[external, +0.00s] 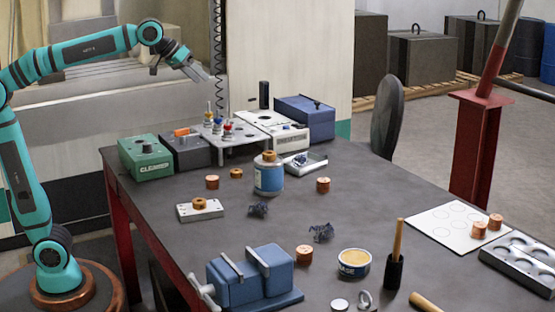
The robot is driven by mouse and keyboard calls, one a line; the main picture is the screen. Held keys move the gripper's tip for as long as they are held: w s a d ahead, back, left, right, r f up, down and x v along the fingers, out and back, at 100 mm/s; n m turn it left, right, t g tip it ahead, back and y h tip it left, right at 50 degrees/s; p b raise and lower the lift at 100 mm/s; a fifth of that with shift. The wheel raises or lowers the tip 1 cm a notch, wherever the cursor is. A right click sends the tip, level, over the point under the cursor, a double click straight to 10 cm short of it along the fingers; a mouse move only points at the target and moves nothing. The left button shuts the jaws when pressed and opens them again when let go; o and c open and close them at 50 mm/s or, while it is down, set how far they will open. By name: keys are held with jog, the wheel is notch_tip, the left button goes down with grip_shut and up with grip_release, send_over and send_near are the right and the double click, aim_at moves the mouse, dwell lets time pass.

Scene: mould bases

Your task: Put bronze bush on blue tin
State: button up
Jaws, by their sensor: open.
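The blue tin (268,180) stands upright near the middle of the table. A small bronze-coloured piece (269,156) sits on its top; I cannot tell whether it is a bush or the tin's cap. One bronze bush (200,203) rests on a pale metal plate left of the tin. Another bronze ring-like bush (236,173) lies on the table just left of the tin. My gripper (204,76) is open and empty, high above the back left of the table, well apart from the tin and bushes.
A green box (146,158) and a rack with coloured-handled tools (230,140) line the back edge. Copper cylinders (323,185) are scattered about. A blue vise (250,278), an open grease tin (354,262) and an upright wooden-handled brush (396,255) stand in front.

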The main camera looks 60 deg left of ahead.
jog(key=s+a+f+t+y, duration=0.1)
jog(key=s+a+f+t, duration=0.3)
jog(key=s+a, duration=0.4)
jog(key=s+a+f+m+t+y, duration=0.1)
jog(key=s+a+f+t, duration=0.4)
jog(key=s, duration=1)
jog(key=a, duration=0.3)
jog(key=shift+a+f+m+y, duration=0.15)
jog(key=shift+f+m+y, duration=0.05)
jog(key=shift+m+y, duration=0.1)
